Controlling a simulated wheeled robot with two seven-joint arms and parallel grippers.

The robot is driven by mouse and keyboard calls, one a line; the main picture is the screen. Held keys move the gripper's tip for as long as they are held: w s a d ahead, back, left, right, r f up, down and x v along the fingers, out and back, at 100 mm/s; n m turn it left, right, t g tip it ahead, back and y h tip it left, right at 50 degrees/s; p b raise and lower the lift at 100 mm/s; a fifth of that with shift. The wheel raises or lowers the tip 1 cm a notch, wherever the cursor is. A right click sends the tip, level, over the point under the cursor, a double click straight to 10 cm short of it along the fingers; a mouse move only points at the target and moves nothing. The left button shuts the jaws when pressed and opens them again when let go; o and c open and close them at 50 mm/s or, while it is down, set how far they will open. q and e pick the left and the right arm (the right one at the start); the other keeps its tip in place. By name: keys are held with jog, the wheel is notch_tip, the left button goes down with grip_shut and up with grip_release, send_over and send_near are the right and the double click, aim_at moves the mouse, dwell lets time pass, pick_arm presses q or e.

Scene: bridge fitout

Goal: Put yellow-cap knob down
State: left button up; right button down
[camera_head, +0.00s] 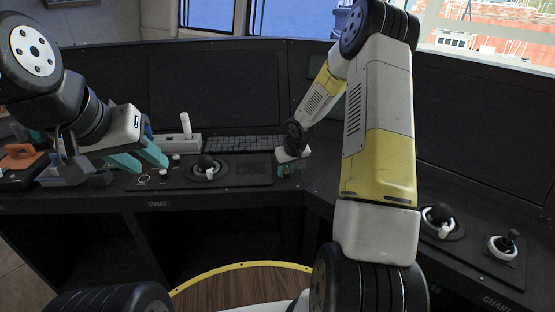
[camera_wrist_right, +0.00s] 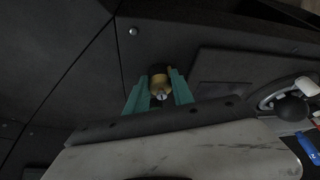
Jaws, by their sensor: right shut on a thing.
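The yellow-cap knob (camera_wrist_right: 160,82) shows in the right wrist view as a small brass-yellow piece with a dark part behind it. It sits between the teal fingers of my right gripper (camera_wrist_right: 159,92), which is shut on it. Dark console surface lies beyond it; I cannot tell if the knob touches it. In the head view my right gripper (camera_head: 285,170) is small, low over the console near the corner, and the knob is too small there to make out. My left gripper (camera_head: 153,163) is open, its teal fingers apart and empty, above the left console.
The console (camera_head: 158,192) carries a black ball-topped lever (camera_head: 205,163), a white-handled lever (camera_head: 186,124) and a keyboard (camera_head: 245,144). An orange item (camera_head: 22,158) lies at far left. Two more controls (camera_head: 439,217) (camera_head: 503,245) stand on the right console. Dark screens rise behind.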

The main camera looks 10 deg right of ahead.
jog(key=shift+f, duration=0.1)
jog(key=c, duration=1.1)
grip_release()
jog(key=shift+r, duration=0.45)
jog(key=s+r+h, duration=0.1)
jog(key=s+r, duration=0.5)
jog(key=r, duration=0.4)
jog(key=s+r, duration=0.5)
jog(key=r, duration=0.5)
jog(key=s+a+r, duration=0.1)
jog(key=s+r, duration=0.2)
jog(key=s, duration=0.4)
jog(key=s+a+r+m+t+y, duration=0.1)
jog(key=s+a+r, duration=0.1)
jog(key=s+r, duration=0.2)
jog(key=s+a+r+y, duration=0.1)
jog(key=s+r, duration=0.3)
jog(key=s, duration=0.7)
jog(key=shift+a+m+t, duration=0.4)
